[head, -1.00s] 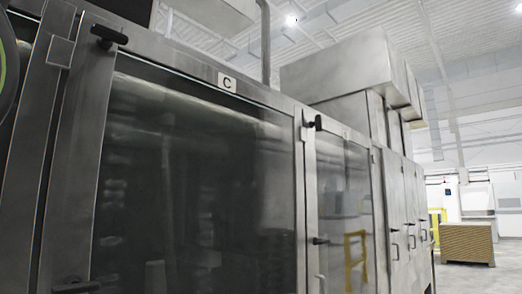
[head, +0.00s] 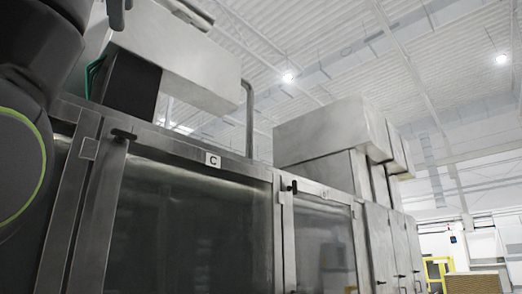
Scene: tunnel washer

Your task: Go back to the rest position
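The tunnel washer fills the left and middle of the head view. Its glazed door marked C (head: 190,225) is shut, and a narrower glazed door (head: 322,245) beside it is shut too. My dark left arm, with a light green ring, comes in at the left edge in front of the washer. Dark parts at the top edge may belong to my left gripper (head: 118,12), but they are cut off, so its fingers and any hold cannot be made out. My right gripper is not in view.
A metal housing (head: 175,55) and a bent pipe (head: 249,115) rise above the washer. A tall metal box (head: 325,135) stands farther along. At the far right are a yellow frame (head: 437,266) and a brown stack (head: 472,284). The floor hardly shows.

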